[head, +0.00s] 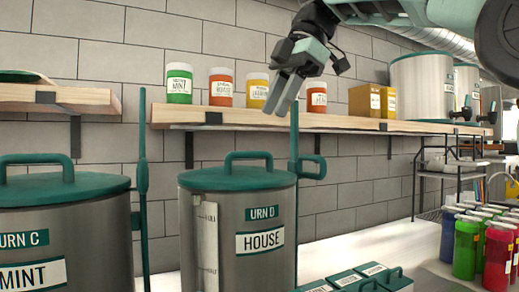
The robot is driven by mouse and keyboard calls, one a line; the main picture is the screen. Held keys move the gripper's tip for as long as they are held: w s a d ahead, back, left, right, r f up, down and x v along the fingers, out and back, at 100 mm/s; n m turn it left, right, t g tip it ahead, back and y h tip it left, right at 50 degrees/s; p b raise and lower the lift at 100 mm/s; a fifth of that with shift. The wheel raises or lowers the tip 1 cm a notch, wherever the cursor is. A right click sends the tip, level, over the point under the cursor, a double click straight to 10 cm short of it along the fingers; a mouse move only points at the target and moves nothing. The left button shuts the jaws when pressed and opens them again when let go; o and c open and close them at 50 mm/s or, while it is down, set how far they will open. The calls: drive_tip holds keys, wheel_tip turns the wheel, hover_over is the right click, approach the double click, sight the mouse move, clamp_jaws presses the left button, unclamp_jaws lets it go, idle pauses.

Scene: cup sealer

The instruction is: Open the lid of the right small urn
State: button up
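The urn marked URN D, HOUSE (232,240) stands at the centre of the head view, a steel cylinder. Its green lid (205,180) with an arched handle (248,155) is on and closed. The urn marked URN C, MINT (100,232) stands at the left, also under a closed green lid (100,186). My gripper (275,112) points down-left in front of the shelf, above URN D in the picture. Its fingers look slightly apart and empty.
The wooden shelf (340,124) holds several jars, such as a green mint one (179,84), and yellow boxes (372,101). Green upright levers (142,180) stand beside the urns. White counter (340,245) is bare between.

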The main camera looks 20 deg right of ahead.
sight(260, 153)
drive_tip(key=x, duration=0.8)
clamp_jaws()
